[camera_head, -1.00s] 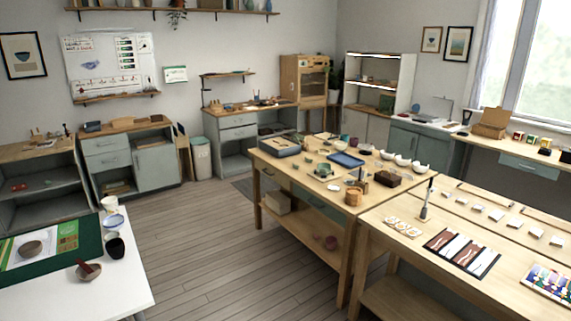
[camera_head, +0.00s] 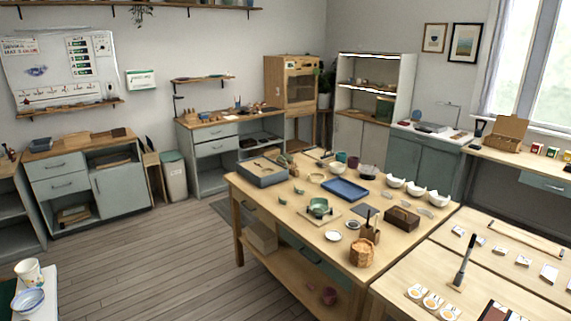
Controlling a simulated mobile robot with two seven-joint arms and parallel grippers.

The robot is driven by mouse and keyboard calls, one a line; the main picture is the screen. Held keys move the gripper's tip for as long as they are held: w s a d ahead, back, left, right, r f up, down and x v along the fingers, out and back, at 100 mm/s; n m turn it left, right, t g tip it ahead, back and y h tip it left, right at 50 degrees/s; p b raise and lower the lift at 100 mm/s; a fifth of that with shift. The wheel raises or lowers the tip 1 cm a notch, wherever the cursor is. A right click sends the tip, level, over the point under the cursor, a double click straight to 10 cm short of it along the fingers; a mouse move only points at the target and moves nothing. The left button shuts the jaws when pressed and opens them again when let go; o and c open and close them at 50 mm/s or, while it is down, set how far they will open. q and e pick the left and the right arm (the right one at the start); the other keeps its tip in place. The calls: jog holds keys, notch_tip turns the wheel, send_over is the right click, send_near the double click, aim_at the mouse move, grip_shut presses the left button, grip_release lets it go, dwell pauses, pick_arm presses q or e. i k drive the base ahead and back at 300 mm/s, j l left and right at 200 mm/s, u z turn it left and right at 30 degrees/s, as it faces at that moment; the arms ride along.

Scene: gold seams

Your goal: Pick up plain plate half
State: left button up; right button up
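Neither of my grippers is in view. I cannot make out for certain which piece is the plain plate half. On the wooden table in the middle (camera_head: 300,228), small pale grey pieces (camera_head: 424,213) lie in front of the white bowls (camera_head: 415,188); they are too small to tell whether they are plate halves. A blue tray (camera_head: 346,189) and a green bowl (camera_head: 318,206) also stand there.
A woven basket (camera_head: 361,252) and a brown box (camera_head: 402,219) stand near the table's right side. A second wooden table (camera_head: 400,271) adjoins at the right.

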aim_at(287, 156)
jog(key=i+u, duration=0.35)
jog(key=i, duration=0.4)
jog(key=i+l+u, duration=0.2)
jog(key=i+u, duration=0.15)
jog(key=i, duration=0.35)
jog(key=i+l+u, duration=0.1)
jog(key=i+u, duration=0.3)
jog(key=i, duration=1.2)
jog(key=i+l+u, duration=0.1)
jog(key=i+u, duration=0.2)
jog(key=i, duration=1.3)
jog(key=i+z, duration=0.15)
jog(key=i, duration=0.65)
jog(key=i+j+z, duration=0.2)
jog(key=i, duration=0.6)
jog(key=i+l+z, duration=0.1)
jog(key=i+z, duration=0.7)
jog(key=i+j+z, duration=0.15)
jog(key=i+z, duration=0.25)
jog(key=i+l+z, duration=0.1)
jog(key=z, duration=0.3)
jog(key=i+z, duration=0.45)
jog(key=z, duration=0.3)
jog(key=i+z, duration=0.15)
jog(key=z, duration=0.25)
